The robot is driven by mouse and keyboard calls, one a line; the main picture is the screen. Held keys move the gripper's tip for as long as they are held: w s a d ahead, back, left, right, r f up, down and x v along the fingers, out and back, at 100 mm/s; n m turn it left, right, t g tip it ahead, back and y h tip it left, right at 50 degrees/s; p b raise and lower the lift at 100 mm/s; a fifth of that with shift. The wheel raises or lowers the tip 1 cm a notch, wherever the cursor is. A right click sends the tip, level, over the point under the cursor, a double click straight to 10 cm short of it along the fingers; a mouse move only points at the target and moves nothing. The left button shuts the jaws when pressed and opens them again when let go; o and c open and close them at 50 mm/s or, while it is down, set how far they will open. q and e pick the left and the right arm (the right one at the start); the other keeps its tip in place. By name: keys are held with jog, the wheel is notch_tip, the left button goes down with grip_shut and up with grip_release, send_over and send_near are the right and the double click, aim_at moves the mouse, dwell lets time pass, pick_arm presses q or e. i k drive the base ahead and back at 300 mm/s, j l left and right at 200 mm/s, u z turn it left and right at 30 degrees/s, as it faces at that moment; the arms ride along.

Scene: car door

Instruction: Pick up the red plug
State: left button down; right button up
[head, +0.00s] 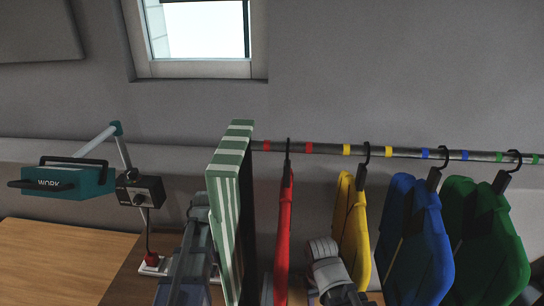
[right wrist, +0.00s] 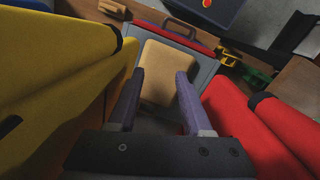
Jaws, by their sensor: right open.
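The red plug (head: 151,259) sits in a white socket strip (head: 154,267) on the brown surface at the lower left of the head view. A dark cord rises from it toward the lamp. A grey part of my left arm (head: 190,255) stands just right of the plug; its jaws cannot be made out. My right gripper (right wrist: 160,80) is open and empty in the right wrist view, between a yellow garment (right wrist: 55,75) and a red garment (right wrist: 255,125). My right arm (head: 328,266) shows between the red and yellow garments in the head view, its fingers hidden.
A striped green board (head: 228,205) stands right of my left arm. Red, yellow, blue and green garments hang from a rail (head: 400,153). A case with a beige panel (right wrist: 168,72) lies beyond my right fingers.

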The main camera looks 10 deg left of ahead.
aim_at(152, 260)
jog(key=k, duration=1)
